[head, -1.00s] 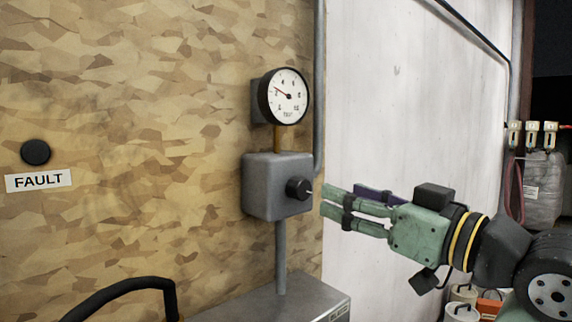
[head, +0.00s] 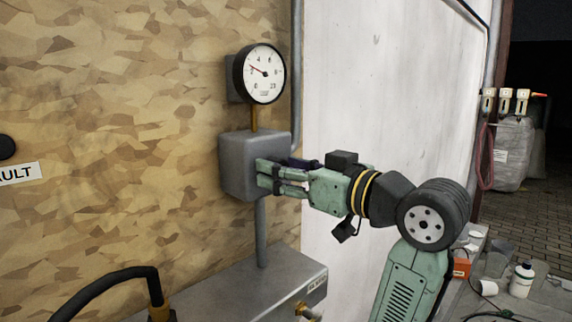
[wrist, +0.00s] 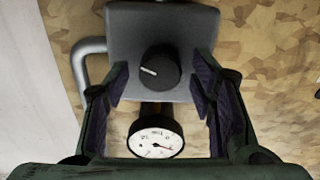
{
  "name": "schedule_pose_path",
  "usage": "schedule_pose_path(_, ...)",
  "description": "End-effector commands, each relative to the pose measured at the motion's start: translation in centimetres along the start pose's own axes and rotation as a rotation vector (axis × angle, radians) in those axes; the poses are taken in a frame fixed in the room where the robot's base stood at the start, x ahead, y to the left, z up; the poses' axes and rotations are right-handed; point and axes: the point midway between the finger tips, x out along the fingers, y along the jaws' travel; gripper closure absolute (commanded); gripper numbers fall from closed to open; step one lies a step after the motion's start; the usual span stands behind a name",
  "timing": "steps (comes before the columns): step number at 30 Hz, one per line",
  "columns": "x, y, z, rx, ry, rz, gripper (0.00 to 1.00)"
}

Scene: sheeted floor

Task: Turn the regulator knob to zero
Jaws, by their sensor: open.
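The black regulator knob (wrist: 160,68) with a white pointer line is on the front of a grey regulator box (head: 238,150). In the wrist view the line points left and slightly up. My open gripper (head: 262,175) is at the box front and hides the knob in the head view. In the wrist view its two padded fingers (wrist: 158,84) are apart, one on each side of the knob, with gaps visible. The round white gauge (head: 264,74) stands above the box, its needle pointing left and slightly up. The gauge shows upside down in the wrist view (wrist: 156,137).
A vertical grey pipe (head: 262,235) runs from the box to a metal cabinet (head: 235,285) below. A black hose (head: 110,277) curves at lower left. A FAULT label (head: 18,174) is on the patterned wall. A white panel (head: 390,100) stands behind my arm.

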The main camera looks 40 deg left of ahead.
Motion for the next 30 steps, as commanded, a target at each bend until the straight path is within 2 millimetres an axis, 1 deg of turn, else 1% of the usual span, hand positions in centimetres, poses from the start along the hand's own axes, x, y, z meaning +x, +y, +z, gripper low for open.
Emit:
schedule_pose_path(7,0.04,0.0,0.02,0.0,0.0,0.0,0.5)
schedule_pose_path(27,0.0,0.0,0.0,0.0,0.001,0.0,0.94)
schedule_pose_path(28,0.0,0.0,0.0,0.0,0.001,0.0,0.96)
schedule_pose_path(30,0.0,0.0,0.0,-0.001,0.001,0.0,0.97)
